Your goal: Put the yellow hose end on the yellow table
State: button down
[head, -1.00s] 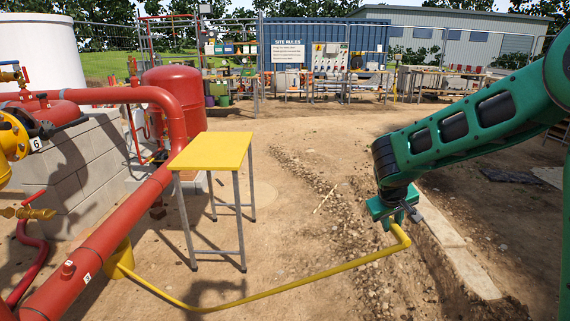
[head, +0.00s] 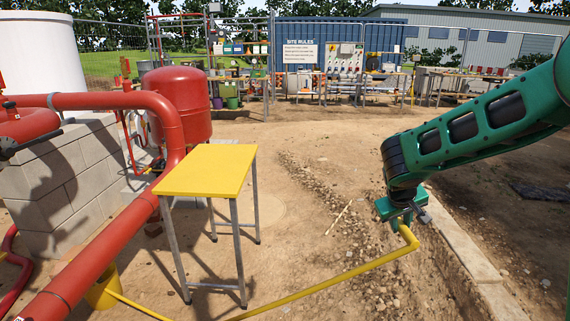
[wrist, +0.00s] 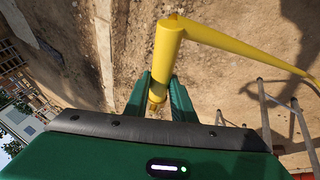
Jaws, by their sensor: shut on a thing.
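The yellow hose (head: 330,283) runs from the lower left, near the red pipe, up to my gripper. My gripper (head: 403,228) is to the right of the yellow table and shut on the yellow hose end (head: 406,236). The hose end also shows in the wrist view (wrist: 167,55), between the green fingers (wrist: 158,92). The hose hangs in the air above the dirt. The yellow table (head: 207,170) stands on grey metal legs left of centre, apart from the hose end. Its top is bare. Grey table legs show at the right of the wrist view (wrist: 266,125).
A thick red pipe (head: 110,240) and a red tank (head: 180,105) stand left of and behind the table. Grey block walls (head: 75,165) are at the left. A gravel trench with a pale kerb (head: 465,250) runs at the right. Open dirt lies between table and gripper.

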aim_at(232, 155)
jog(key=i, duration=3.9)
jog(key=u, duration=1.85)
